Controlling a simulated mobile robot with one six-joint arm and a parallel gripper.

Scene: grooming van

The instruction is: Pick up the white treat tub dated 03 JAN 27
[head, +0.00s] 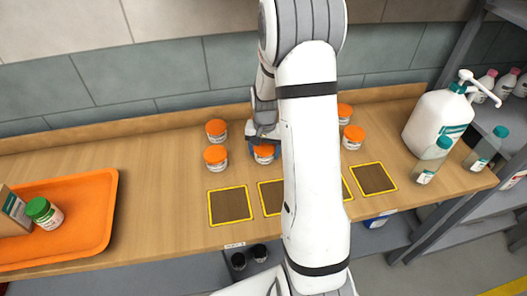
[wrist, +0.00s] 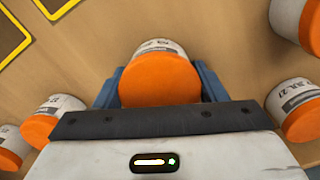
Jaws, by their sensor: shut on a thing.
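My gripper (head: 262,147) is over the wooden counter, partly hidden by my arm. In the wrist view its blue fingers (wrist: 160,84) are shut on a white tub with an orange lid (wrist: 158,50), one on each side. This held tub shows in the head view too (head: 264,154). Its label is partly visible but the date is not readable, so I cannot tell whether it is the 03 JAN 27 tub. It looks upright; I cannot tell whether it touches the counter. Similar orange-lidded tubs stand left (head: 216,130) (head: 215,157) and right (head: 353,137) (head: 345,114).
Yellow-edged dark squares (head: 230,206) (head: 373,179) lie along the counter front. An orange tray (head: 90,218) at left holds a green-lidded jar (head: 44,213) and a box. A large white pump bottle (head: 438,122) and smaller bottles stand at right. Counter between tray and tubs is clear.

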